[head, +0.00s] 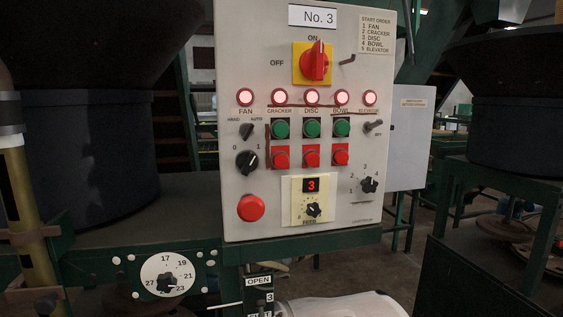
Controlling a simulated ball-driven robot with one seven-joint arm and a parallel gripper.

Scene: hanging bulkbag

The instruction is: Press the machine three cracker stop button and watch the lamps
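The grey control panel (235,50) marked "No. 3" stands upright in the middle of the head view. Under the CRACKER label are a green button (280,129) and, below it, a red button (280,158), the cracker stop button. Nothing touches or covers it. The row of lamps runs above the labels: fan (245,97), cracker (280,97), disc (311,96), bowl (341,96) and elevator (370,97). All look lit, with pale centres and red rims. My gripper is not in view.
A red and yellow main switch (314,63) points to ON. Disc (311,158) and bowl (341,157) red buttons sit close beside. A large red button (250,208) is lower left. A bent hook (347,59) and a lever (373,125) stick out at right.

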